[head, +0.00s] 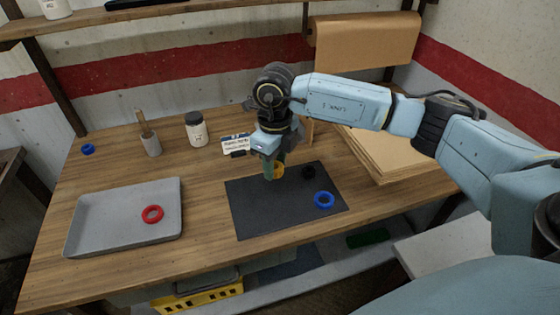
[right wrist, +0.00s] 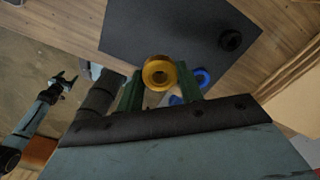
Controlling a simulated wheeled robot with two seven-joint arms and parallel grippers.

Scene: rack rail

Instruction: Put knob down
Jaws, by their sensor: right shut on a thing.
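My right gripper (head: 271,168) is over the dark mat (head: 252,212), near its back edge. It is shut on a yellow, ring-like knob (head: 279,170), which is partly hidden by the fingers in the head view. In the right wrist view the knob (right wrist: 159,73) sits between the green fingertips, its round hole facing the camera. I cannot tell whether it touches the mat. A black ring (head: 309,172) and a blue ring (head: 324,200) lie on the mat to the right. My left gripper (right wrist: 64,82) shows small in the right wrist view, and its fingers are unclear.
A grey tray (head: 95,216) at left holds a red ring (head: 152,214). A blue ring (head: 88,149), a holder with a handle (head: 150,143), a jar (head: 196,130) and a small label card (head: 236,143) stand behind. Cardboard sheets (head: 385,150) lie right. The mat's front left is clear.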

